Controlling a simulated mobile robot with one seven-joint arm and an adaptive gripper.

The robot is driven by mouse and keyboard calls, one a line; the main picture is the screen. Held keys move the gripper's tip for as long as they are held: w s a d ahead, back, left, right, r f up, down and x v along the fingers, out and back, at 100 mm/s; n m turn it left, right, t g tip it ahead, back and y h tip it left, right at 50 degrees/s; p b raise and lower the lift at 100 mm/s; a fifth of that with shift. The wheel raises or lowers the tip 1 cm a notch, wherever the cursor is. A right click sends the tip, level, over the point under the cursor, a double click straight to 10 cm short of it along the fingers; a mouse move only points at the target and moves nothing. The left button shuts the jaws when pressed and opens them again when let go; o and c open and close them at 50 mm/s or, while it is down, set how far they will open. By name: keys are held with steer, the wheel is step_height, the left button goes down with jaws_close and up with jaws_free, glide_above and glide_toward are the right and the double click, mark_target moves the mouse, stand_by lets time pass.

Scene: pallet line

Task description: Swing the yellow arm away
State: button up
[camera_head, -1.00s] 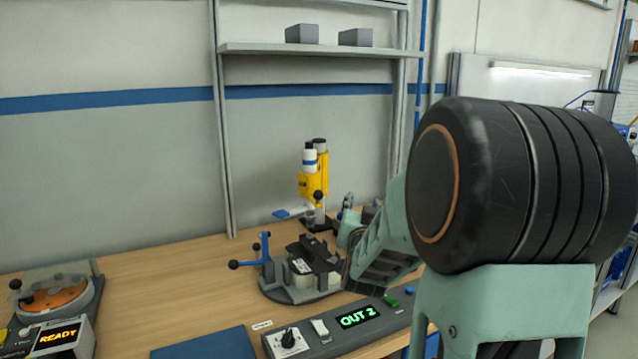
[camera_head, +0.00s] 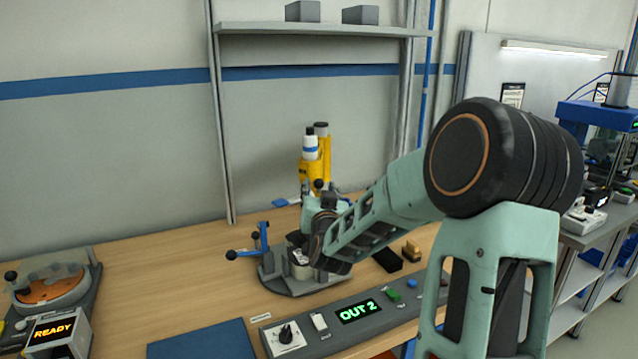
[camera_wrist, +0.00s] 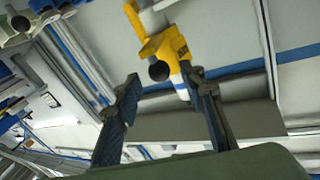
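The yellow arm (camera_head: 324,160) stands upright at the back of the wooden bench, beside a white bottle-like part with a blue band (camera_head: 310,148). It also shows in the wrist view (camera_wrist: 168,45), tilted, with dark round knobs, above and beyond the fingertips. My gripper (camera_wrist: 163,80) is open, its two dark fingers wide apart with nothing held between them. In the head view my wrist is just in front of the yellow arm and hides its lower part. I cannot tell whether a finger touches it.
A round grey fixture with blue handles (camera_head: 263,238) sits below my wrist. A control box reading OUT 2 (camera_head: 358,312) lies at the front. A READY unit (camera_head: 55,332) is at the left. A shelf (camera_head: 320,30) hangs above. The bench's left middle is clear.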

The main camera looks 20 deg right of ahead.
mark_target(319, 185)
steer(key=shift+x, duration=1.85)
jaws_close()
